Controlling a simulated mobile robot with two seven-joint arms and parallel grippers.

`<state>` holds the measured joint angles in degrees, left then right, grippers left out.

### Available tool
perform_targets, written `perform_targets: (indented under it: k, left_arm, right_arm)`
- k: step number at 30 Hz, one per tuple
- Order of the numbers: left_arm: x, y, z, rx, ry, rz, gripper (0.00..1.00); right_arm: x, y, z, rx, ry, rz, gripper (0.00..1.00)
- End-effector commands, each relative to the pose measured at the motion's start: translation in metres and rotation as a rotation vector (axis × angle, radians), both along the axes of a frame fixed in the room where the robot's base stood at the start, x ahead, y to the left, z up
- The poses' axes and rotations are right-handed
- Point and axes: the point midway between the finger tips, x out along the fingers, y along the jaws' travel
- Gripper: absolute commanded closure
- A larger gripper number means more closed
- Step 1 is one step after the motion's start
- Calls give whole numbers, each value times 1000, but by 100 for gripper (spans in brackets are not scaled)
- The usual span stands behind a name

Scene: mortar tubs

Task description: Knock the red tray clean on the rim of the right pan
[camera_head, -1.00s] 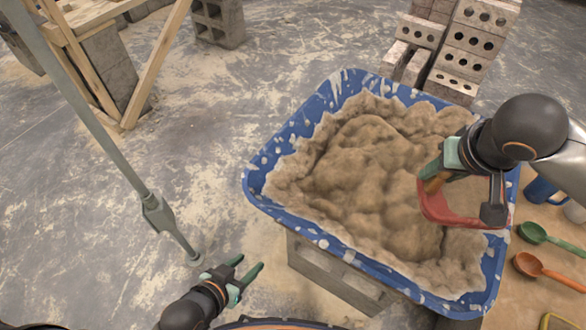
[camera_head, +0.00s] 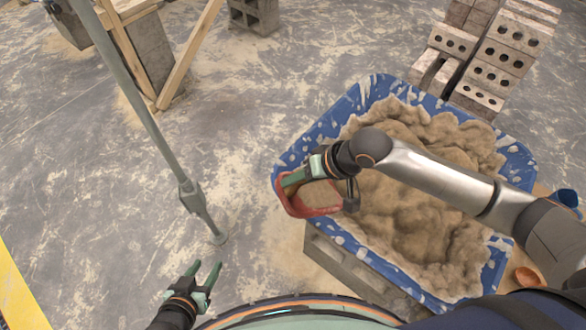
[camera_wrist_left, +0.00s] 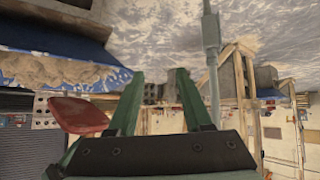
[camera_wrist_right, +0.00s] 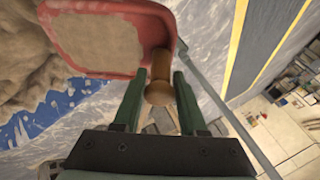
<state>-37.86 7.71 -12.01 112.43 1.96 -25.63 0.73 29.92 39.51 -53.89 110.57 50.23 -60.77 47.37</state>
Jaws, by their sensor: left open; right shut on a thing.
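The red tray (camera_head: 312,211) is held over the left rim of the blue pan (camera_head: 290,160), which is full of tan mortar. My right gripper (camera_head: 296,180) is shut on its wooden handle, which also shows in the right wrist view (camera_wrist_right: 158,90). In that view a tan layer covers the inside of the red tray (camera_wrist_right: 168,22). I cannot tell whether the tray touches the rim. The tray also shows in the left wrist view (camera_wrist_left: 78,115), beside the blue pan (camera_wrist_left: 45,45). My left gripper (camera_head: 206,268) is open and empty over the floor, left of the pan.
The pan rests on a grey hollow block (camera_head: 345,262). A grey metal prop (camera_head: 187,190) stands on the floor to the left, near a timber frame (camera_head: 185,60). Bricks (camera_head: 495,65) are stacked behind the pan. Bare floor lies between prop and pan.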

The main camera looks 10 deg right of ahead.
Motion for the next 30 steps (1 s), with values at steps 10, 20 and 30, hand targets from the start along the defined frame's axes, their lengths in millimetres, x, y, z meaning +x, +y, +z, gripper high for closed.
perform_targets:
  k: [10,20,30]
  left_arm:
    - [-4,-2,-23,0,23,-3,50]
    - [8,-22,-31,-25,7,-41,50]
    - [7,-21,-32,-20,13,-48,50]
  right_arm:
    - [-3,10,-28,53,6,3,100]
    - [-3,9,-51,50,6,2,100]
    - [-4,9,-51,51,7,3,100]
